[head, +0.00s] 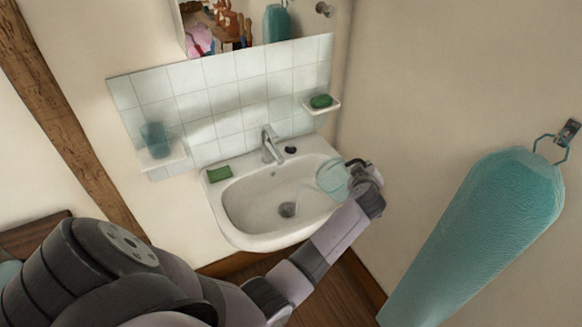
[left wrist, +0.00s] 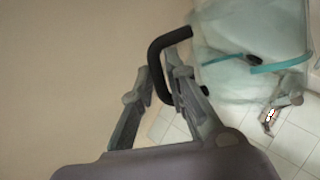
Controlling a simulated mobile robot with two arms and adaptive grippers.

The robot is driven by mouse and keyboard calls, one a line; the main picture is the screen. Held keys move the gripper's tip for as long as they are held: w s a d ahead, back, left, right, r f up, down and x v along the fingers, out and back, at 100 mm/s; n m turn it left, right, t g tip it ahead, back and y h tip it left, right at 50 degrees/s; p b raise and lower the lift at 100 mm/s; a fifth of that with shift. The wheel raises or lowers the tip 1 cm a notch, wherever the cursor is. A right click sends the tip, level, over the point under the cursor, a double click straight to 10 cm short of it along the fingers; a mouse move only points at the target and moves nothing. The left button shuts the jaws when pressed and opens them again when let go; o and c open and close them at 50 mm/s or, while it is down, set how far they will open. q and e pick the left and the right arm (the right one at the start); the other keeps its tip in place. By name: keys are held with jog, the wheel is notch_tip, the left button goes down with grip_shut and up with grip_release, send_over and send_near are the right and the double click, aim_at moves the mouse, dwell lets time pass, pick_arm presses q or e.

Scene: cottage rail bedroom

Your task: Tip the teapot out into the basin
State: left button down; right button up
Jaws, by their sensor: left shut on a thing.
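The teapot (head: 332,180) is pale, see-through teal and hangs in the air at the right side of the white basin (head: 238,232), over or close to its rim. My left gripper (head: 362,178) is on the teapot's right side. In the left wrist view my left gripper (left wrist: 163,75) is shut on the black handle of the teapot (left wrist: 225,65), whose body fills the upper right there. I cannot tell surely how far the teapot is tilted or whether anything flows from it. The basin's drain shows and the bowl looks empty. My right gripper is out of view.
The tap (head: 271,145) stands at the basin's back, left of the teapot. A green sponge (head: 219,174) lies on the back left rim. A soap dish (head: 322,104) and a tumbler (head: 155,138) are on the tiled wall. A teal towel (head: 480,235) hangs at right.

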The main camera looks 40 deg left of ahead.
aim_at(356, 161)
pick_arm(q)
jog(key=shift+s+a+r+n+t+h+p, duration=0.25)
jog(key=shift+s+a+r+n+p, duration=0.15)
jog(key=shift+a+p, duration=0.35)
jog(key=shift+s+a+r+n+t+h+p, duration=0.15)
jog(key=shift+s+a+r+n+h+p, duration=0.25)
jog(key=shift+p, duration=0.55)
dwell(2.2)
